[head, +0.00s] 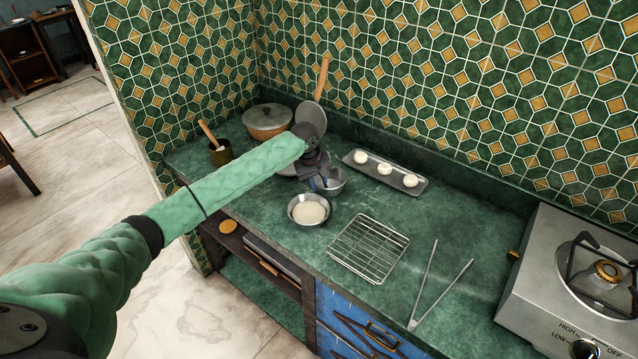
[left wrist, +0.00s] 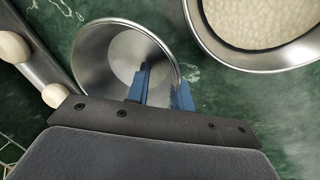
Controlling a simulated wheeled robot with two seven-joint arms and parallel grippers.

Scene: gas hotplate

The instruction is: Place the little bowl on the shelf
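The little bowl (head: 331,182) is metal and looks empty; it stands on the green counter, partly covered by my left gripper (head: 322,184). In the left wrist view the bowl (left wrist: 95,55) shows its open top. There my left gripper's blue fingers (left wrist: 161,92) are apart, one over the inside of the bowl and one just outside its rim. I cannot tell whether either touches it. The brown shelf (head: 285,284) is below the counter's left part. My right gripper is not in view.
A bowl of pale contents (head: 309,211) stands close by, in front of the little bowl. A tray with dough balls (head: 384,173), a wire rack (head: 368,248), tongs (head: 437,285) and a gas hotplate (head: 560,290) are to the right. A lidded pot (head: 268,121) stands behind.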

